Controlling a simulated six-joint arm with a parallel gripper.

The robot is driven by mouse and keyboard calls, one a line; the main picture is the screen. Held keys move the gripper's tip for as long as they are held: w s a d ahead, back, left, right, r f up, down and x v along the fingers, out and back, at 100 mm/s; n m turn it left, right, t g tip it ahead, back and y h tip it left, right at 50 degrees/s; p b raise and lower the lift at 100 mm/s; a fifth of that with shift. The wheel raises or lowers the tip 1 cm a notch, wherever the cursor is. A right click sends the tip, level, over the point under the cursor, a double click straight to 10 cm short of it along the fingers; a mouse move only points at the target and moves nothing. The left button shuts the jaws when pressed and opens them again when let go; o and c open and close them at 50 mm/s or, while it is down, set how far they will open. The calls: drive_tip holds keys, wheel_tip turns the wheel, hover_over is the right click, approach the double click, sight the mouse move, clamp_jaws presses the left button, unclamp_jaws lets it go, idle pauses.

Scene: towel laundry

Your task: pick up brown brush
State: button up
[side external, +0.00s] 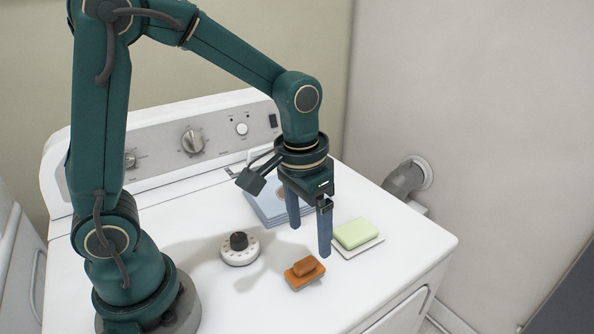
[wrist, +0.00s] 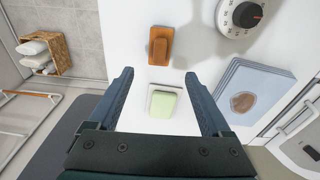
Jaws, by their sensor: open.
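The brown brush (side external: 304,271) lies on the white machine top, near its front edge in the side view. In the wrist view the brush (wrist: 160,46) is at the top middle, beyond the fingertips. My gripper (side external: 309,239) is open and empty above the machine top, behind the brush in the side view. In the wrist view the gripper (wrist: 159,76) has its two fingers wide apart, with a green soap bar between and below them. The fingers do not touch the brush.
The green soap bar (side external: 353,233) sits on a white dish (side external: 365,247) right of my gripper. A round timer with a black knob (side external: 239,248) stands left of the brush. A folded blue towel (side external: 262,208) lies behind. The control panel (side external: 212,140) rises at the back.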

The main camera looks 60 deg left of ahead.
sight(306, 262)
drive_tip(key=f, duration=0.1)
drive_tip(key=f+g, duration=0.1)
drive_tip(key=f, duration=0.1)
drive_tip(key=shift+s+d, duration=0.1)
drive_tip(key=shift+s, duration=0.25)
drive_tip(key=shift+f, duration=2.4)
drive_tip(key=shift+c, duration=0.3)
clamp_jaws()
drive_tip(key=shift+r, duration=0.2)
